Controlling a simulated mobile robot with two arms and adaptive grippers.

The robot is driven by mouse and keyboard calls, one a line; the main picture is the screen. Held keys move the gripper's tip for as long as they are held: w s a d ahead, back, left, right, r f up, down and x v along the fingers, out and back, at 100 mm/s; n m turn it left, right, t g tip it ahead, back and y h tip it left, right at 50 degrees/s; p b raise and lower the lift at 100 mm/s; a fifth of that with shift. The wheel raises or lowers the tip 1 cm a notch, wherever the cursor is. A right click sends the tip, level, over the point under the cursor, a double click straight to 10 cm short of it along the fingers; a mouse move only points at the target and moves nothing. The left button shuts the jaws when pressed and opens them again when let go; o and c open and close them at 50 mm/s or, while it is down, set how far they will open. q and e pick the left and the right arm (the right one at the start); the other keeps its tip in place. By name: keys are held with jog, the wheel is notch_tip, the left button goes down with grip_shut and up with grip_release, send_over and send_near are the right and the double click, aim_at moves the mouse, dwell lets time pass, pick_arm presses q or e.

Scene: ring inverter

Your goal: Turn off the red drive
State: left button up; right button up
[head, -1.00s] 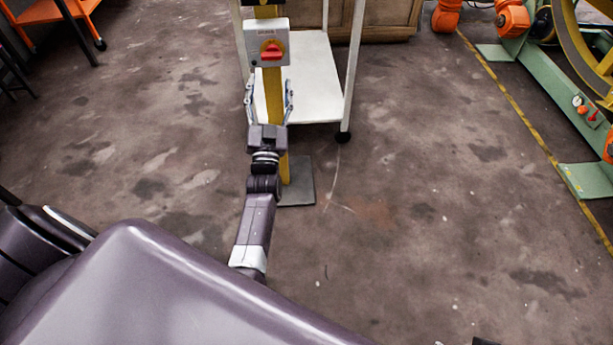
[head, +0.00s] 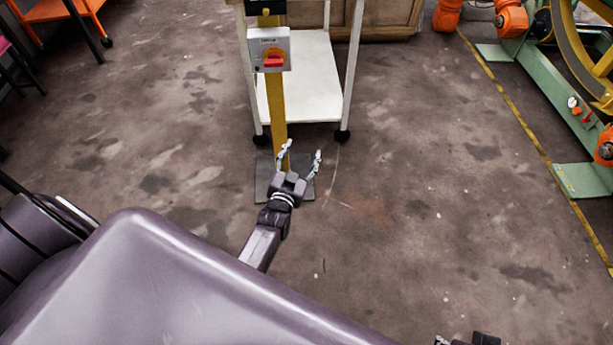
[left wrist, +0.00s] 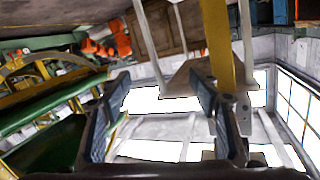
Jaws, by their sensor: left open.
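A grey switch box (head: 259,41) is mounted on a yellow post (head: 278,105). Its red handle (head: 274,59) sits low on the front; its exact angle is too small to tell. My left gripper (head: 303,151) is open and empty, below the box and just right of the post, near the post's dark base plate (head: 262,185). In the left wrist view, the open fingers of my left gripper (left wrist: 160,90) frame empty space, and the yellow post (left wrist: 217,40) rises beside the right finger. My right gripper (head: 470,341) barely shows at the bottom edge.
A white cart (head: 312,85) stands behind the post. A green machine (head: 545,115) with a yellow wheel is at the right, beyond a yellow floor line (head: 520,115). An orange table (head: 50,10) is at the upper left. Floor in front is clear.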

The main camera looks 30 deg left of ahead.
pick_arm(q)
jog(key=s+d+f+g+h+p, duration=0.1)
jog(key=s+d+f+g, duration=0.1)
jog(key=s+d+f, duration=0.1)
notch_tip(320, 180, down, 3)
jog(key=shift+s+d+r+h+p, duration=0.1)
jog(key=shift+s+d+h+p, duration=0.2)
jog(key=shift+s, duration=0.2)
pick_arm(e)
jog(key=shift+s+d+r, duration=0.15)
jog(key=shift+r, duration=0.4)
jog(key=shift+s+d+r, duration=0.1)
jog(key=shift+d+r, duration=0.05)
jog(key=shift+r, duration=0.35)
